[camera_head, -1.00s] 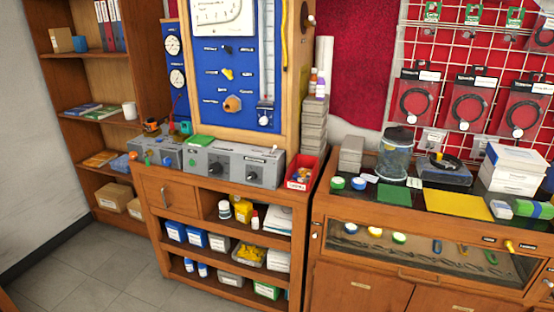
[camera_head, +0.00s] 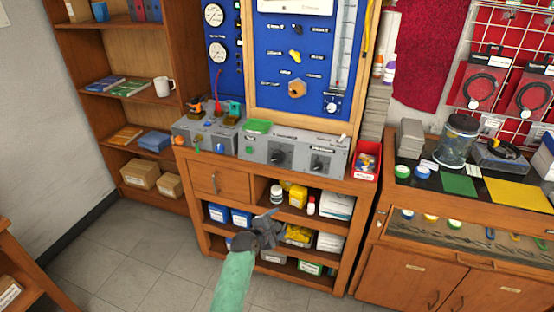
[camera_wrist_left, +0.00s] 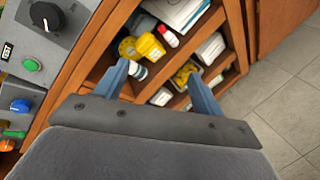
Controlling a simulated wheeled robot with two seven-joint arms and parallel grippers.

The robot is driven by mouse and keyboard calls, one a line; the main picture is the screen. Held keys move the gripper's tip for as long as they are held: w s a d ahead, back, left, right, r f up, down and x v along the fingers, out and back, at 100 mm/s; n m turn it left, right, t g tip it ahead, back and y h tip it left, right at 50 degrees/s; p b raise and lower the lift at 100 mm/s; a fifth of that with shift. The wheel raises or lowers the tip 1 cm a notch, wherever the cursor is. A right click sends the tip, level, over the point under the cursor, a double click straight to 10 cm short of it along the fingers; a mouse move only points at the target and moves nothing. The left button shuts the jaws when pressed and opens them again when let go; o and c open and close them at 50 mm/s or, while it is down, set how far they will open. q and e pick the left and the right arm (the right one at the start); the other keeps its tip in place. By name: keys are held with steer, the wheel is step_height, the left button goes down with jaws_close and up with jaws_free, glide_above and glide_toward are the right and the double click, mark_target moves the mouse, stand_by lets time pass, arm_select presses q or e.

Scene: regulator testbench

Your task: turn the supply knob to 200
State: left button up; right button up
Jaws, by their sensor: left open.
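A grey control box (camera_head: 293,149) stands on the wooden bench top, with two black dial knobs on its front, a left knob (camera_head: 277,158) and a right knob (camera_head: 319,163). Their labels are too small to read, so I cannot tell which is the supply knob or where it points. My left gripper (camera_head: 276,222) is open and empty in front of the bench's shelves, below and apart from the knobs. In the left wrist view, its two fingers (camera_wrist_left: 158,72) are spread towards the shelves, and one black knob (camera_wrist_left: 47,16) shows at the upper left. My right gripper is not in view.
A second grey box (camera_head: 206,135) with small coloured controls stands to the left. A red bin (camera_head: 366,160) sits at the bench's right end. Bottles and boxes fill the shelves below. A glass-topped cabinet (camera_head: 470,225) stands at right. The floor (camera_head: 150,250) at left is clear.

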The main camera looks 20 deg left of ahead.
mark_target(277, 158)
arm_select(q)
steer(key=w+a+r+n+t+y+p, duration=0.1)
steer(key=w+a+r+n, duration=0.1)
steer(key=w+r+n, duration=0.2)
steer(key=w+a+r+n+t+y+p, duration=0.1)
steer(key=w+r+n, duration=0.3)
steer(key=w, duration=0.5)
steer(key=w+a+r+n+t+p, duration=0.3)
steer(key=w+r+n, duration=0.1)
steer(key=w, duration=0.2)
steer(key=shift+w+a+r+n+y, duration=0.1)
steer(key=shift+w+a+n+y, duration=0.25)
steer(key=shift+w+n+y, duration=0.05)
steer(key=shift+w+d, duration=0.1)
steer(key=shift+w, duration=0.8)
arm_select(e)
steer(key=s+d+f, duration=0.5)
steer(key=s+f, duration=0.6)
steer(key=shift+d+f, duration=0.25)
arm_select(q)
steer(key=c, duration=1)
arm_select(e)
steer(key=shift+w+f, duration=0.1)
